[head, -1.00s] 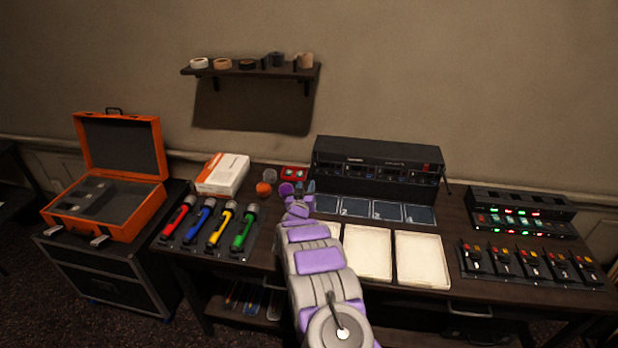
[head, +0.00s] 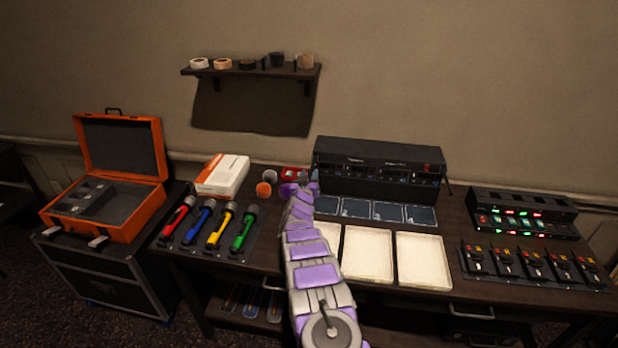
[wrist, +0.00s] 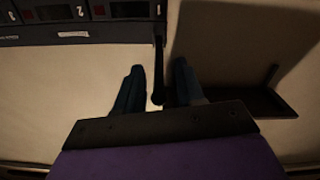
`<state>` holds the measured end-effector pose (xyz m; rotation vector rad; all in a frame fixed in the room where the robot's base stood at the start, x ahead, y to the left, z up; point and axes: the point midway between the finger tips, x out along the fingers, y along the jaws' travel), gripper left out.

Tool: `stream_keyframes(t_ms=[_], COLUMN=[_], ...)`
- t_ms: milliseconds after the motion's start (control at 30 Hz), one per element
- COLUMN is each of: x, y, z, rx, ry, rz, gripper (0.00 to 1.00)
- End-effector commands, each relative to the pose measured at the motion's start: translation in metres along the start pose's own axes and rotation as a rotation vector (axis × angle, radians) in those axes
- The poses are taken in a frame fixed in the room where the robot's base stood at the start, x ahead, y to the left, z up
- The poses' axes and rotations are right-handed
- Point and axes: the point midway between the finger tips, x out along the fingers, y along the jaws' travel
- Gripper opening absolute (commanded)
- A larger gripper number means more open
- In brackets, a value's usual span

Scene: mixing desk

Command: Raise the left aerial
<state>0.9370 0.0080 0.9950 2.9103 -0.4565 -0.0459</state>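The black receiver unit (head: 380,170) stands at the back of the desk. In the wrist view, part of its numbered front (wrist: 75,15) shows upside down at the top left. The left aerial (wrist: 158,65), a thin black rod with a thicker end, runs along the unit's side edge and extends past it. My gripper (head: 308,178) is at the unit's left end in the head view. In the wrist view, its two fingers (wrist: 157,88) are apart, one on each side of the aerial's end, with gaps visible. The head view hides the left aerial behind my gripper.
A second aerial (head: 447,184) slants down at the unit's right end. Dark numbered pads (head: 388,211) and pale trays (head: 367,253) lie in front. A white box (head: 222,176) and small round items (head: 264,189) are to the left. A wall shelf (head: 250,71) hangs above.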

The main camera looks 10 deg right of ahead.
Motion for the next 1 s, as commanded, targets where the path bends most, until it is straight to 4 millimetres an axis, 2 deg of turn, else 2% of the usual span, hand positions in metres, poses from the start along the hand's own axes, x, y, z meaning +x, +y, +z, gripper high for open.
stream_keyframes(t_ms=[333,733,1000], x=[0.0012,0.0011,0.001], y=[-0.0003,-0.0009,-0.0019], z=[-0.0001,0.0,0.0], rx=[0.0,0.0,-0.001], ry=[0.0,0.0,0.0], rz=[-0.001,-0.002,-0.003], gripper=[0.38,0.0,0.0])
